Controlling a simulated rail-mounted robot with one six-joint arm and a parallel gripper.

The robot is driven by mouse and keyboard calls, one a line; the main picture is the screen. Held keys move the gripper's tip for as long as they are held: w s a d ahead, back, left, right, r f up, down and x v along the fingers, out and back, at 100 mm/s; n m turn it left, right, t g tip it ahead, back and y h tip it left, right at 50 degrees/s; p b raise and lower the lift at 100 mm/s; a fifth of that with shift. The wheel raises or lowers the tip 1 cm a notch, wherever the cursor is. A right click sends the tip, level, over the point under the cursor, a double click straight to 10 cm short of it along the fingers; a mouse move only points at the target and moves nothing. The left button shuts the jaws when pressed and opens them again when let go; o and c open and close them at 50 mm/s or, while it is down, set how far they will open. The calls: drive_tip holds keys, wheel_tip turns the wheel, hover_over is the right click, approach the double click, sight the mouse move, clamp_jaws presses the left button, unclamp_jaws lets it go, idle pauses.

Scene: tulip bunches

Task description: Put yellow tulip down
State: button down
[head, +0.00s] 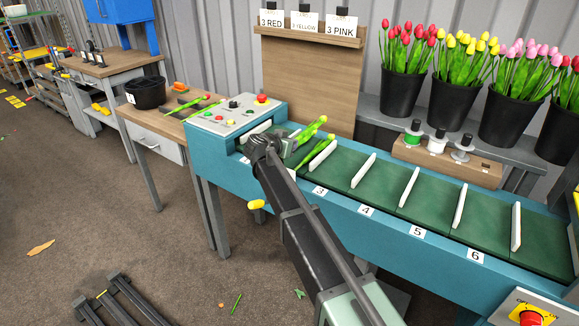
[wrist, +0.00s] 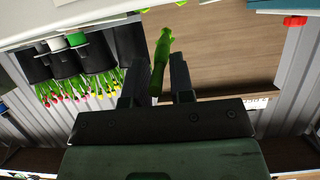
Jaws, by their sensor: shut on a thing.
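My gripper (head: 287,146) is over the near-left end of the conveyor, around the compartments left of label 3. In the wrist view a green stem or leaf (wrist: 160,62) stands between the two fingers (wrist: 156,88), which are shut on it. In the head view green tulip leaves (head: 308,132) with yellowish tips show just beyond my gripper, and another green piece (head: 320,154) lies beside it. A yellow bud (head: 256,204) shows left of my arm, in front of the teal conveyor side. My arm hides how these parts join; the held tulip's bloom is not clear.
White dividers (head: 363,170) split the green conveyor (head: 384,189); the compartments at right look empty. Black buckets of red (head: 403,94), yellow (head: 455,104) and pink tulips (head: 511,116) stand behind. A control panel (head: 235,114) is at left. A sign board (head: 306,80) rises behind.

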sight(289, 166)
wheel_tip(289, 166, down, 5)
drive_tip(key=b, duration=0.4)
drive_tip(key=shift+r+b, duration=0.2)
drive_tip(key=shift+b, duration=0.1)
drive_tip(key=shift+r, duration=0.2)
drive_tip(key=shift+r+p, duration=0.15)
drive_tip(key=shift+p, duration=0.15)
drive_tip(key=shift+s+f+b, duration=0.1)
drive_tip(key=shift+f+b, duration=0.5)
drive_tip(key=shift+b, duration=0.05)
drive_tip(key=c, duration=1)
unclamp_jaws()
drive_tip(key=shift+s+d, duration=0.1)
